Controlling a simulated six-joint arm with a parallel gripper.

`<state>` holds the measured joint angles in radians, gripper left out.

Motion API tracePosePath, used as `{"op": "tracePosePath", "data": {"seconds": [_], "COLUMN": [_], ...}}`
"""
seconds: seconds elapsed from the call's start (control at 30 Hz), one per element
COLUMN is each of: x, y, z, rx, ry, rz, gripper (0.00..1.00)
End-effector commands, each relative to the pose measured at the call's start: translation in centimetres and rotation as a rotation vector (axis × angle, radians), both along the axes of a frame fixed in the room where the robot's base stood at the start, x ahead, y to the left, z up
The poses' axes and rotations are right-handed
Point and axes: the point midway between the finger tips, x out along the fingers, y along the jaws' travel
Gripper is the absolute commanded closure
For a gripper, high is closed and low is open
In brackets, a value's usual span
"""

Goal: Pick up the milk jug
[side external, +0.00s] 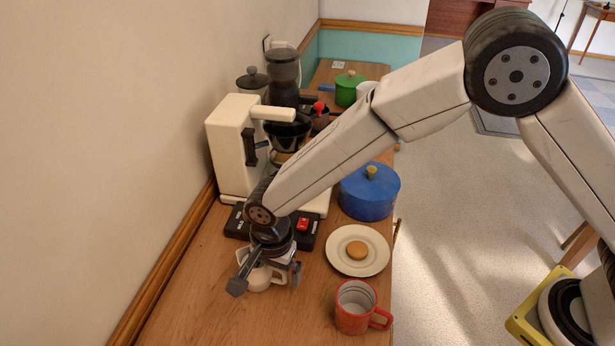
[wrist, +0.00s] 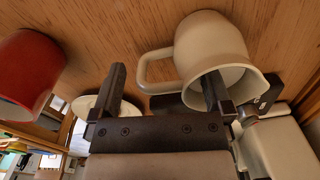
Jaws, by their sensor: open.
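The milk jug is a small cream jug (side external: 262,279) standing on the wooden counter, partly hidden under my gripper (side external: 268,278) in the side external view. In the wrist view the jug (wrist: 208,42) is right of centre, with its open mouth towards the camera and its loop handle on the left. My gripper (wrist: 164,74) is open, its fingers wide apart. The handle shows between the fingers, and the right finger overlaps the jug's mouth. I cannot tell whether that finger is inside the mouth or only in front of it, or whether anything touches.
A red mug (side external: 356,307) stands to the right, and a white plate (side external: 343,266) with a biscuit lies behind it. A blue pot (side external: 369,192) and a cream coffee machine (side external: 232,150) stand farther back. The wall is close on the left. The front counter (side external: 190,310) is clear.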

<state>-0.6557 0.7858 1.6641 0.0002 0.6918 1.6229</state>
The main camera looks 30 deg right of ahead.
Motion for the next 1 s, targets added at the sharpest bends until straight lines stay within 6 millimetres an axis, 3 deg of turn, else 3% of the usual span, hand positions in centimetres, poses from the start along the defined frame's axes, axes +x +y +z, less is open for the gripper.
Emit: {"op": "tracePosePath", "data": {"seconds": [0.2, 0.67, 0.9, 0.97, 1.0], "x": [-0.01, 0.00, 0.00, 0.00, 0.00], "y": [0.01, 0.03, 0.03, 0.03, 0.03], "z": [-1.04, -0.99, -0.98, -0.98, -0.98], "rx": [0.001, 0.001, 0.001, 0.001, 0.001], "ry": [-0.001, -0.002, -0.002, -0.002, -0.002], "rz": [0.000, 0.000, 0.000, 0.000, 0.000], "gripper": [0.00, 0.03, 0.79, 0.98, 1.00]}}
